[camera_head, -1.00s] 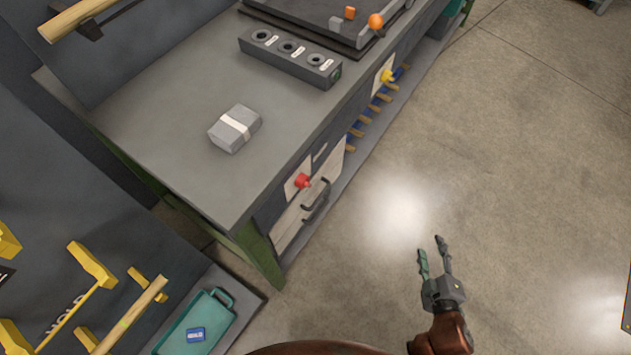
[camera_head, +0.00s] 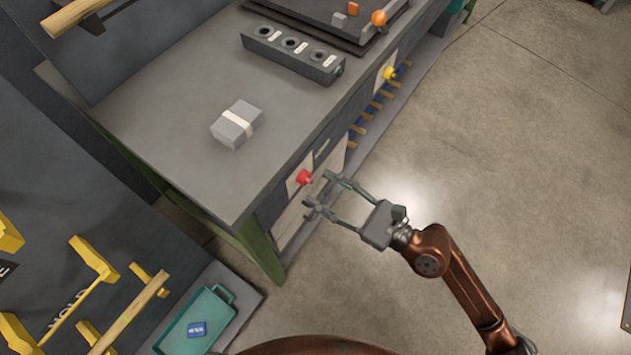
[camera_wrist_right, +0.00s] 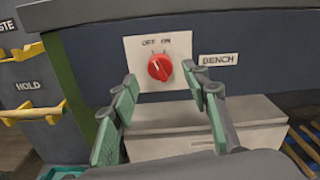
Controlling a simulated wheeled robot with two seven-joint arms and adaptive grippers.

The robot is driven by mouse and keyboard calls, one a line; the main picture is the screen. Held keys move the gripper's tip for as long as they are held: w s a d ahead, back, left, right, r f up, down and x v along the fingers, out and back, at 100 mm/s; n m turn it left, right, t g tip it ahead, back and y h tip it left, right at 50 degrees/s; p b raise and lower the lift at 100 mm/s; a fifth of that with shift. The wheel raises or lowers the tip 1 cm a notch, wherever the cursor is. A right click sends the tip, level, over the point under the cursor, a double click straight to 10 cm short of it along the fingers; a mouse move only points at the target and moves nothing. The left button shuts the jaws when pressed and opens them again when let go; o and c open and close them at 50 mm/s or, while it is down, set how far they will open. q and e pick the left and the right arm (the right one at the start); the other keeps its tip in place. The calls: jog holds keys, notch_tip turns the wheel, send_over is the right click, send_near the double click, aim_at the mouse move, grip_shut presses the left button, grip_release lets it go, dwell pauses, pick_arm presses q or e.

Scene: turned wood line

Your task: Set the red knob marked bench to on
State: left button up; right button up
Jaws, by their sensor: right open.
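In the right wrist view the red knob (camera_wrist_right: 160,67) is on a plate marked OFF and ON, beside a BENCH label (camera_wrist_right: 218,60). Its white pointer line appears to lean toward the upper left, the OFF side. My right gripper (camera_head: 325,193) is open and empty in front of the bench. In the right wrist view its fingers (camera_wrist_right: 160,100) are spread either side and below the knob, apart from it. My left gripper is not in view.
A yellow knob (camera_head: 390,73) is farther along the bench front. A grey block with a pale band (camera_head: 237,124) lies on the bench top (camera_head: 150,120).

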aim_at(312, 182)
jog(key=shift+x, duration=1.6)
jog(key=c, duration=1.2)
